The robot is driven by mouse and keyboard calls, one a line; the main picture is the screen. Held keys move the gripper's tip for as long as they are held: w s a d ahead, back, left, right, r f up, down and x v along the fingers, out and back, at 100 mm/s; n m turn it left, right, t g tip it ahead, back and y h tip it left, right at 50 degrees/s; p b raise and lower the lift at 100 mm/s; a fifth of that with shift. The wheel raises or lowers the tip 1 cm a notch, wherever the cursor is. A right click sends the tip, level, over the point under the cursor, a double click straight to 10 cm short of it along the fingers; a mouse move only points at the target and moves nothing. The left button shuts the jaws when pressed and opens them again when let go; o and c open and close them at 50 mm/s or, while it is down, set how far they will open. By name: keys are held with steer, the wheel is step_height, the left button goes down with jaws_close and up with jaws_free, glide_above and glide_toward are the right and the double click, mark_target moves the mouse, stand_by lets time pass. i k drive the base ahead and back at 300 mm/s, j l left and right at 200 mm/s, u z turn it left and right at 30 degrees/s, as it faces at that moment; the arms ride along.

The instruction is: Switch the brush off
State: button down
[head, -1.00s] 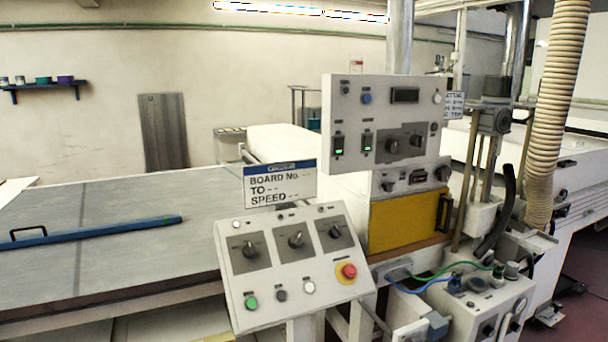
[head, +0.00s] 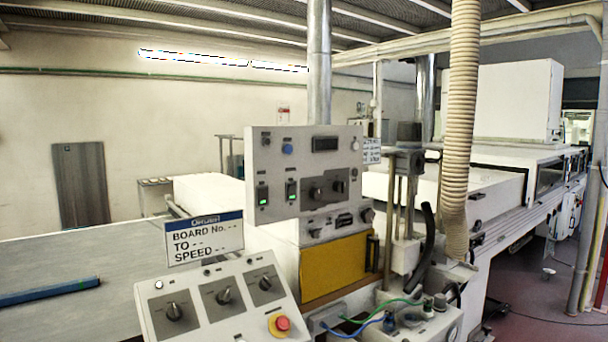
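An upright control panel (head: 280,155) stands in the middle of the head view. I cannot read which control is marked for the brush. A sloped console (head: 196,297) in front has three rotary knobs and a red button (head: 282,323) on a yellow base. My gripper is not in view.
A sign (head: 204,238) reading "BOARD No. TO SPEED" stands above the console. A yellow panel (head: 335,268), a ribbed hose (head: 462,110) and blue and green cables are at the right. Open reddish floor (head: 540,310) lies at far right.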

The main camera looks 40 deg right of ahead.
mark_target(262, 196)
steer(key=l, duration=0.7)
steer(key=i+l, duration=0.15)
steer(key=l, duration=0.55)
